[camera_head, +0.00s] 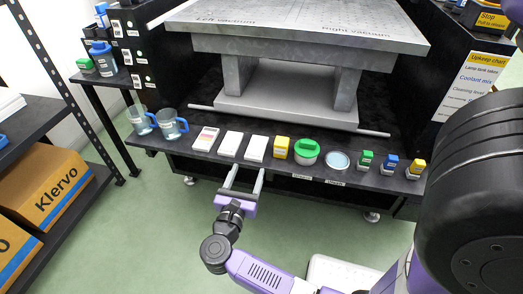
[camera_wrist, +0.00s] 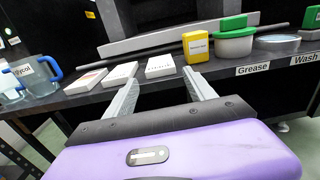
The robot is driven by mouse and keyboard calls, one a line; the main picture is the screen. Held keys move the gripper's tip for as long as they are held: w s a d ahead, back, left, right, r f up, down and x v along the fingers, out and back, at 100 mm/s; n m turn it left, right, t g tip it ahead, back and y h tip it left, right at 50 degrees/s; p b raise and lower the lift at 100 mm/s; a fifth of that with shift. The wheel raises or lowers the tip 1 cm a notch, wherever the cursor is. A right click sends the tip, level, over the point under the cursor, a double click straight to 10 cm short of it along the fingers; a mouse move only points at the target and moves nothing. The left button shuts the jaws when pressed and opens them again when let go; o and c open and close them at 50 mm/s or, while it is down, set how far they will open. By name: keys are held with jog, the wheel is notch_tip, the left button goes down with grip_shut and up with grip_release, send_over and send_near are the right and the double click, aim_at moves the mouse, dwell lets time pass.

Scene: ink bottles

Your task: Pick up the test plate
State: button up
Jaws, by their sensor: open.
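Three flat pale blocks lie in a row on the dark shelf's front: one with a reddish label (camera_head: 206,139), a middle white one (camera_head: 230,144) and a right white one (camera_head: 256,149). The same reddish-labelled block (camera_wrist: 87,81), middle block (camera_wrist: 118,75) and right block (camera_wrist: 160,67) show in the wrist view. I cannot read which, if any, is the test plate. My gripper (camera_head: 248,170) is open and empty, its fingers pointing at the shelf, just in front of and below the middle and right blocks. In the wrist view its fingertips (camera_wrist: 163,80) stand apart, below the right block.
Two blue-handled jugs (camera_head: 171,124) stand left of the blocks. To the right are a yellow box (camera_head: 281,147), a green-lidded tub (camera_head: 306,152), a round clear dish (camera_head: 337,160) and small coloured bottles (camera_head: 389,164). A grey metal press (camera_head: 290,90) stands behind.

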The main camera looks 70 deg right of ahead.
aim_at(257, 146)
jog(key=d+b, duration=0.1)
jog(key=d, duration=0.3)
jog(key=d+b, duration=0.1)
jog(key=d, duration=0.3)
jog(key=w+d+b, duration=0.1)
jog(key=d, duration=0.3)
jog(key=c, duration=1.2)
jog(key=shift+r, duration=0.15)
notch_tip(257, 146, up, 20)
jog(key=p, duration=0.8)
jog(key=shift+p, duration=0.4)
jog(key=shift+a, duration=0.1)
